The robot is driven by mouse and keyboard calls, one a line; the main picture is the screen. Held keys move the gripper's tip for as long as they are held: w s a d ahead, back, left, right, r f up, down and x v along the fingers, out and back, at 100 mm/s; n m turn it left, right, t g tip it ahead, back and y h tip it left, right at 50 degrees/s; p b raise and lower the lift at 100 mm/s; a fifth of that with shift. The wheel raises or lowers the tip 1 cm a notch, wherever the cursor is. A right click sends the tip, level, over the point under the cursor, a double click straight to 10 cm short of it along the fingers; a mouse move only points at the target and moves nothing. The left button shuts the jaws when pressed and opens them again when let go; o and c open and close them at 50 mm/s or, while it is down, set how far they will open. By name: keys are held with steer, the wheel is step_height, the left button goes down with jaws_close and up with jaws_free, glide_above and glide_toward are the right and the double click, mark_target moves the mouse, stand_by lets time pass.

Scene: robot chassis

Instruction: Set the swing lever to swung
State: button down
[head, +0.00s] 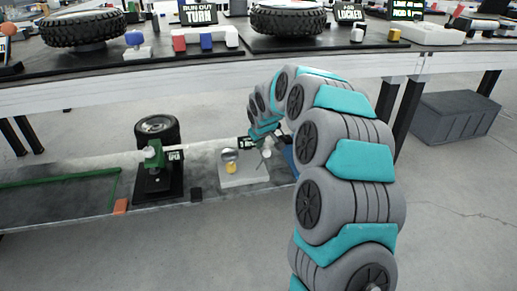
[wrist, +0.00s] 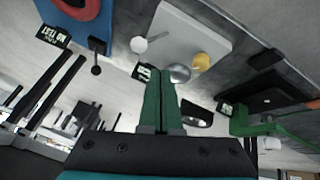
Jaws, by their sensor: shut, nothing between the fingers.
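A white plate (head: 243,175) on the low grey bench carries a silver ball (head: 229,155), a yellow knob (head: 231,168) and a white-knobbed rod. In the wrist view the rod (wrist: 150,42) lies near the silver ball (wrist: 180,73). A green fixture on a black base (head: 157,185) stands to the left. It also shows at the right of the wrist view (wrist: 268,127). I cannot tell which part is the swing lever. My gripper (wrist: 161,78) is shut, with its green fingertips beside the silver ball in the picture. Contact cannot be told.
A blue panel (wrist: 88,25) with a red part and a black-knobbed rod (wrist: 96,68) lies left of the plate in the wrist view. A tyre (head: 157,130) stands behind the green fixture. The upper table (head: 200,70) overhangs the bench. A grey chest (head: 455,118) is on the floor at right.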

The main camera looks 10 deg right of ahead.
steer(key=s+a+r+g+p, duration=0.1)
steer(key=s+r, duration=0.3)
steer(key=s, duration=0.4)
steer(key=s+a+r+g+p, duration=0.15)
steer(key=s+r, duration=0.25)
steer(key=s, duration=0.4)
steer(key=s+a+r+m+g+p, duration=0.1)
steer(key=s+m+g+p, duration=0.1)
steer(key=s, duration=1.7)
steer(key=s+a+r+m+g+p, duration=0.1)
steer(key=s+r+m+g+p, duration=0.1)
steer(key=s, duration=1.7)
steer(key=shift+s+g+y, duration=0.15)
steer(key=shift+g+y, duration=0.25)
steer(key=shift+g, duration=0.45)
steer(key=shift+r, duration=0.1)
